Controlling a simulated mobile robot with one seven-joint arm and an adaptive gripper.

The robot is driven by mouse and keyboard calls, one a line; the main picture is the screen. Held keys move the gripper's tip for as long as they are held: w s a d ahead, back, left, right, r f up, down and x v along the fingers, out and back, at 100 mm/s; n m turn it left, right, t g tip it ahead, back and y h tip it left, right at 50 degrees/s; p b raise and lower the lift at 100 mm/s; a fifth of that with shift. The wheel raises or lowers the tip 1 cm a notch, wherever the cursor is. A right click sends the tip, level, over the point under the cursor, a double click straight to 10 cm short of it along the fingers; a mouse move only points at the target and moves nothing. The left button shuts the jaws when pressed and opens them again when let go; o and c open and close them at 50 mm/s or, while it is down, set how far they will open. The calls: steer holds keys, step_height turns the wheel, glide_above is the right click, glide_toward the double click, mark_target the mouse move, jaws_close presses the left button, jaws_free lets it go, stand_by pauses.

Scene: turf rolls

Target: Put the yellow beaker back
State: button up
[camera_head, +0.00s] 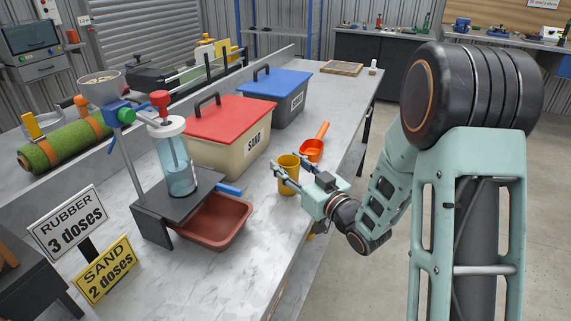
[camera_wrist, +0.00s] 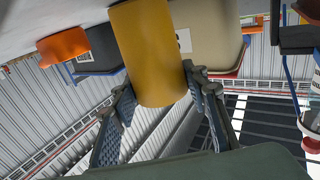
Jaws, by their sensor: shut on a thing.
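The yellow beaker (camera_head: 288,172) is near the front edge of the marble-topped bench, in front of the sand bin. My gripper (camera_head: 282,176) reaches in from the right and is shut on it, one finger on each side. In the wrist view the yellow beaker (camera_wrist: 150,52) fills the upper middle, between the fingers of my gripper (camera_wrist: 160,95). The wrist picture is upside down. I cannot tell whether the beaker's base touches the bench.
An orange scoop (camera_head: 313,146) lies just behind the beaker. The red-lidded sand bin (camera_head: 228,150) and a blue-lidded bin (camera_head: 274,98) stand behind. A brown-red tray (camera_head: 214,222) and a clear dispenser (camera_head: 176,165) are left. Bare bench (camera_head: 240,275) lies at the front.

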steer(key=shift+f+b, duration=0.2)
steer(key=shift+b, duration=0.1)
steer(key=o, duration=1.2)
steer(key=shift+r, duration=0.1)
steer(key=shift+r, duration=0.1)
steer(key=shift+s+d+r+p, duration=0.1)
steer(key=shift+s+d+p, duration=0.05)
steer(key=shift+p, duration=0.25)
steer(key=v, duration=0.9)
steer(key=shift+d, duration=0.1)
steer(key=shift+s+d+r+p, duration=0.1)
steer(key=shift+s+r+p, duration=0.1)
steer(key=shift+p, duration=0.85)
steer(key=p+v, duration=0.2)
steer(key=p, duration=0.1)
steer(key=shift+f, duration=0.2)
